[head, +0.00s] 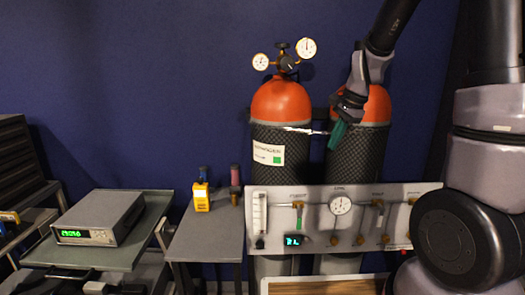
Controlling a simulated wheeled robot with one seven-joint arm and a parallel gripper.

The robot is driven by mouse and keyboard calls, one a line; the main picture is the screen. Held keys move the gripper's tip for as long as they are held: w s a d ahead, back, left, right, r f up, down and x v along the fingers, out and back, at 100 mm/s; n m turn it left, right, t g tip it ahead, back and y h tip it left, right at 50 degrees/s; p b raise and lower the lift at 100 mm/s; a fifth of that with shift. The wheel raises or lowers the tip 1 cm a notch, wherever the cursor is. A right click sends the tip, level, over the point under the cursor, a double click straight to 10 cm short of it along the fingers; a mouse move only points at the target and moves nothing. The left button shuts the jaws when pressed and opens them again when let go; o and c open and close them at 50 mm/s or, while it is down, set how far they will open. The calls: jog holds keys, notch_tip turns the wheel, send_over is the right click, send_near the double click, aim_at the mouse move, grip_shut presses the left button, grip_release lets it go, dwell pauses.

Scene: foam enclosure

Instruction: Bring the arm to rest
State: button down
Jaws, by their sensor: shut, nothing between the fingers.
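My gripper (338,135) hangs from my arm at the upper right of the head view. Its fingers are shut with nothing between them, and a green part shows at the tip. It is in front of the right gas cylinder (376,105) in the picture and hides part of its orange shoulder. I cannot tell how far the tip is from the cylinder. The upper arm links run out of the top of the picture.
The left gas cylinder (280,100) carries two gauges. A white panel (320,245) with a gauge and valves stands below. A grey stand (205,245) holds a yellow device (201,197). A grey instrument (97,218) with a green display sits on a shelf at left.

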jog(key=s+d+r+n+t, duration=0.1)
jog(key=s+r+n, duration=0.3)
jog(key=s+r, duration=0.4)
jog(key=s+d+r+n+t, duration=0.1)
jog(key=s+r+n+t, duration=0.2)
jog(key=s+r, duration=0.5)
jog(key=s+n, duration=0.1)
jog(key=s, duration=0.2)
jog(key=shift+s+d+r+n+t+h, duration=0.15)
jog(key=shift+s+d+n+t+h, duration=0.15)
jog(key=shift+s+d+h, duration=0.1)
